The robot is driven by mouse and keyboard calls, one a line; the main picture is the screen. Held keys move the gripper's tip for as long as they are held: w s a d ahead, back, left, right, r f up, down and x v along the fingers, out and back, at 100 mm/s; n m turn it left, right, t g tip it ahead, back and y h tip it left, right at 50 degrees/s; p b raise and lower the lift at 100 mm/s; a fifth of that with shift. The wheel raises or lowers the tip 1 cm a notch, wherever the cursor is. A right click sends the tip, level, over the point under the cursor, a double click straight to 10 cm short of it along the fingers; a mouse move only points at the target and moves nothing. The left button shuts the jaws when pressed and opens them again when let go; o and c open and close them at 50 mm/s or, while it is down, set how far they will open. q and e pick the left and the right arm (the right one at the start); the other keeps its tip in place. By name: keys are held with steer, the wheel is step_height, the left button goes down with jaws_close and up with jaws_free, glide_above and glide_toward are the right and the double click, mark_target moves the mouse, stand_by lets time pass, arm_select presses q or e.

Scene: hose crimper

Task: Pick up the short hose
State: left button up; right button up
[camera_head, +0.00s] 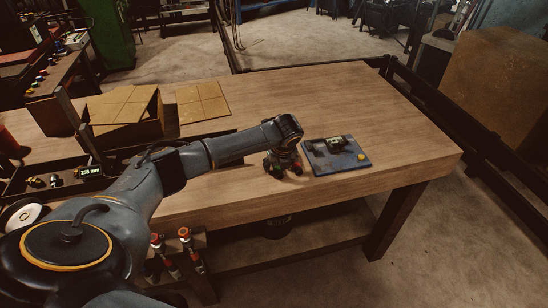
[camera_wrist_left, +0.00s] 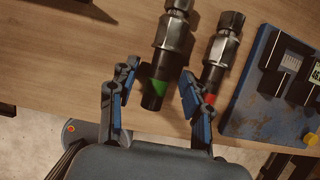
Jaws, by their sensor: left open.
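My left gripper (camera_head: 283,170) is low over the front part of the wooden table, just left of a blue plate (camera_head: 322,165). In the left wrist view the gripper (camera_wrist_left: 160,70) is open, with a dark hose piece with a green mark (camera_wrist_left: 171,35) lying in the picture between its two fingers. A second hose piece with a red mark (camera_wrist_left: 220,50) lies to its right, its lower part partly behind the right finger. Both have metal fittings. I cannot tell for certain which one is the short hose, or whether the fingers touch either. My right gripper is not in view.
The blue plate carrying dark parts and a yellow knob (camera_wrist_left: 311,138) stands close right of the hoses. A cardboard box (camera_head: 125,128) and a flat cardboard sheet (camera_head: 203,103) are at the back left. The table's right half (camera_head: 380,115) is clear. Red-tipped fittings (camera_head: 186,236) hang below the front edge.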

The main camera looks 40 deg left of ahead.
arm_select(q)
steer(key=shift+f, duration=0.2)
jaws_close()
steer(key=shift+r, duration=0.1)
